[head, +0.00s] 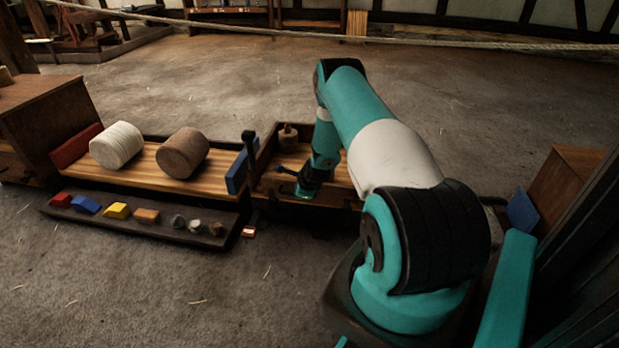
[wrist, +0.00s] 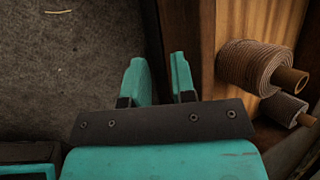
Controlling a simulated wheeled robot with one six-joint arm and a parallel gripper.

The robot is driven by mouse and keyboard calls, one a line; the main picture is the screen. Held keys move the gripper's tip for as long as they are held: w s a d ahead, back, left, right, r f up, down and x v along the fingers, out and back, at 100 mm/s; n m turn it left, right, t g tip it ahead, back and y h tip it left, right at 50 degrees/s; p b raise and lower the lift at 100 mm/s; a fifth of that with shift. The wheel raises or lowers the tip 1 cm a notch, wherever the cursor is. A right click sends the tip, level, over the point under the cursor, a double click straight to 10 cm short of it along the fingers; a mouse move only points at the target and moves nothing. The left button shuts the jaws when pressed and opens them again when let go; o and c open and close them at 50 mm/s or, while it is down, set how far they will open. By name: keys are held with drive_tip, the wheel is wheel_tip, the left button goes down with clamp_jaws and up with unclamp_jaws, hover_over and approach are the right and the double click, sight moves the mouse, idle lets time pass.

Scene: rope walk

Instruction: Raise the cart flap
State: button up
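The cart appears to be the low open wooden box (head: 268,160) right of the slatted bed. I cannot tell for certain which of its boards is the flap. A dark brown side board (wrist: 190,30) runs along the box edge in the wrist view. My gripper (head: 306,194) is low at the near side of the box in the head view. In the wrist view my gripper (wrist: 155,62) has its two teal fingers apart. Nothing is clearly held between them. My arm hides part of the box in the head view.
A brown cord spool (wrist: 250,65) and a grey one (wrist: 283,108) lie in the box. White (head: 116,146) and brown (head: 183,153) rolls lie on the slatted bed, with a blue panel (head: 237,172) at its end. A dark tray (head: 150,227) holds several blocks. Floor in front is open.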

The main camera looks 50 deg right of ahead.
drive_tip(key=p+v, duration=0.4)
drive_tip(key=v, duration=1)
drive_tip(key=shift+s+r, duration=0.15)
